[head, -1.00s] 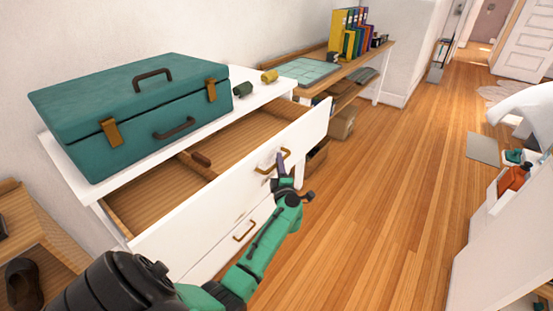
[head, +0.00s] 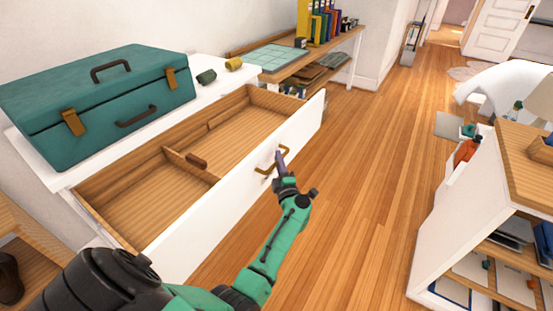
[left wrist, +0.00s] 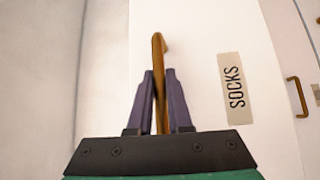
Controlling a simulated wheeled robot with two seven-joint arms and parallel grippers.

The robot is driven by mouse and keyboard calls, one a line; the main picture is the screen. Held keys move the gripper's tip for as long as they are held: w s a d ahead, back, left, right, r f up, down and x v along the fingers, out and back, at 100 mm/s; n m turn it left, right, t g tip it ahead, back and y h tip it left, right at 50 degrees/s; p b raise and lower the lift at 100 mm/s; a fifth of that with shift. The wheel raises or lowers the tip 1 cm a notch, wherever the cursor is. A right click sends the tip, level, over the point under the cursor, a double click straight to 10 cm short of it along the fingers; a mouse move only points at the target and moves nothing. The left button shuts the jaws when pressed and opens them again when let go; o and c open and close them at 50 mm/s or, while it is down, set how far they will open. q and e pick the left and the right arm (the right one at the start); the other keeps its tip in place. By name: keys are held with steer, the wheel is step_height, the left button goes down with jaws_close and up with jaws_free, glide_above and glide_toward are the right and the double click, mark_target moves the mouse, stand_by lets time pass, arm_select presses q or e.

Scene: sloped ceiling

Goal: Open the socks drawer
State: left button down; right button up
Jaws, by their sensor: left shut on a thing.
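The socks drawer (head: 238,190) is the white top drawer of the dresser and stands far out, with its wooden inside showing. The handle also shows between the fingers in the left wrist view (left wrist: 159,70). My right gripper is not in view.
A teal case (head: 100,100) and two rolled items, dark green (head: 206,76) and yellow (head: 233,63), sit on the dresser top (head: 62,180). A white shelf unit (head: 440,215) stands at the right. Wooden floor (head: 350,190) between is clear.

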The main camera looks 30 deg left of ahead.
arm_select(q)
steer(key=shift+d, duration=0.4)
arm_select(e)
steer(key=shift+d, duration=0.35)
arm_select(q)
steer(key=c, duration=0.8)
jaws_free()
steer(key=shift+c, duration=0.2)
steer(key=shift+f, duration=0.1)
